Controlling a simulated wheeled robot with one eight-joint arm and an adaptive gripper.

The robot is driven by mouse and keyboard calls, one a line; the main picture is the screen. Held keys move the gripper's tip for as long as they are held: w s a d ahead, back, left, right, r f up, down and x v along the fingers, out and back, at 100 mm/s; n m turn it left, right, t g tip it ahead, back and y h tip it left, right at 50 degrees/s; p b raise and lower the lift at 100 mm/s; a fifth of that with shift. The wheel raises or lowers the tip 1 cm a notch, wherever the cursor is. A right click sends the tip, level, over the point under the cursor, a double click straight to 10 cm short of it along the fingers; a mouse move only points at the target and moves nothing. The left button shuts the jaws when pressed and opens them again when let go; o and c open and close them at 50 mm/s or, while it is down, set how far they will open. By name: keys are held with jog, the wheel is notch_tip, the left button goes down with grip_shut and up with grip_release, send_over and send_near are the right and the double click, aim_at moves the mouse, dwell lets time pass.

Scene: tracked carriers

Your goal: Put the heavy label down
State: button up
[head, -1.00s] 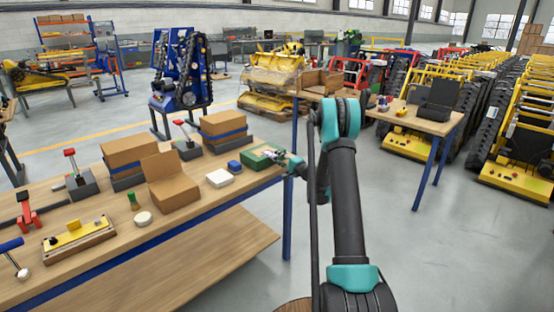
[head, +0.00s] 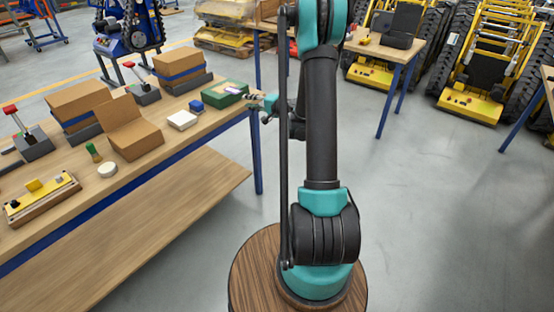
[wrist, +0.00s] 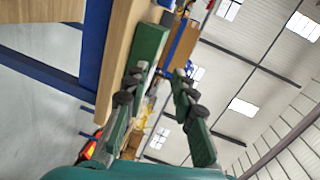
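A green box (head: 218,95) lies near the right end of the wooden workbench (head: 150,168), with a small pale patch on its top that may be a label; I cannot read it. My gripper (head: 258,100) is just right of the box, at the bench's end. In the wrist view my gripper (wrist: 158,78) has its two fingers apart with no clear object between them. The green box (wrist: 150,48) shows there beyond the left finger; I cannot tell whether they touch. No separate heavy label is clearly visible.
Another table (head: 372,43) stands at the back right. The floor (head: 420,200) to the right is clear.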

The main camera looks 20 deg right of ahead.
jog(key=s+a+r+n+g+h, duration=0.1)
jog(key=s+a+n+g+h, duration=0.15)
jog(key=s, duration=0.65)
jog(key=s+a+n+g+h, duration=0.1)
jog(key=s+a+n+g, duration=0.2)
jog(key=s, duration=0.6)
jog(key=s+d+f+n+g+h, duration=0.1)
jog(key=s+d+h, duration=0.1)
jog(key=s, duration=0.6)
jog(key=s+d+f+n+g+h, duration=0.1)
jog(key=s+d+f+h, duration=0.1)
jog(key=s, duration=0.6)
jog(key=s+d+f+n+g+h, duration=0.1)
jog(key=s+d+f+h, duration=0.1)
jog(key=s, duration=0.5)
jog(key=shift+s+d, duration=0.4)
jog(key=shift+d, duration=0.2)
jog(key=shift+c, duration=0.6)
